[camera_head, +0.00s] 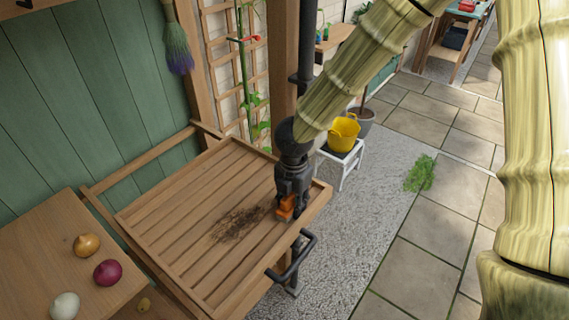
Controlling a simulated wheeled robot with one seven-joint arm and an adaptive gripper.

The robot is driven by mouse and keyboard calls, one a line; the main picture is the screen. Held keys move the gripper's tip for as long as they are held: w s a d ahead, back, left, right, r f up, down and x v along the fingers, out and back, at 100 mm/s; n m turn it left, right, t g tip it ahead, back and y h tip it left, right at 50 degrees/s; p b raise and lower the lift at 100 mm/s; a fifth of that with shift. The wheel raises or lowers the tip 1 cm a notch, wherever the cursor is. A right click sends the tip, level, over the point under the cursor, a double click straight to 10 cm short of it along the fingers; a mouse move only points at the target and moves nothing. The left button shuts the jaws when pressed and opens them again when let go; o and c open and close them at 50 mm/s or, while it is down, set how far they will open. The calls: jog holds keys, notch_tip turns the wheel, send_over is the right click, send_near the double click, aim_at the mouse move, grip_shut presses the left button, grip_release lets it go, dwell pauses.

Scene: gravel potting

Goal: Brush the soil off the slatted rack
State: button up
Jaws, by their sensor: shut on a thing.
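The slatted rack (175,205) is a wooden slatted top with raised edges in the middle of the view. A dark patch of soil (238,224) lies across several slats in its right half. My gripper (287,208) points down over the right end of the rack. It is shut on an orange-brown block-like object (286,207), perhaps a brush, just right of the soil. The object's lower side is hidden, so I cannot tell whether it touches the slats.
A wooden surface (40,236) at lower left holds several onions. A black handle (291,257) sticks out from the rack's front right. A yellow tub (343,133) stands on a white stool. Paving at right is mostly clear.

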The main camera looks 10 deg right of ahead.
jog(key=shift+w+d, duration=0.25)
jog(key=shift+d, duration=0.05)
jog(key=shift+w+d+r, duration=0.1)
jog(key=shift+w+d, duration=0.15)
jog(key=shift+w+d+r+p, duration=0.15)
jog(key=shift+w+r+p, duration=0.1)
jog(key=shift+p, duration=0.35)
jog(key=shift+r+p, duration=0.3)
jog(key=shift+r, duration=0.6)
jog(key=shift+s+r+p, duration=0.25)
jog(key=shift+r+p, duration=0.65)
jog(key=shift+r, duration=0.35)
jog(key=shift+w+r+p, duration=0.2)
jog(key=shift+r+p, duration=0.55)
jog(key=shift+r, duration=0.2)
jog(key=shift+s+r+p, duration=0.15)
jog(key=shift+r+p, duration=0.2)
jog(key=shift+r, duration=0.4)
jog(key=shift+f, duration=0.1)
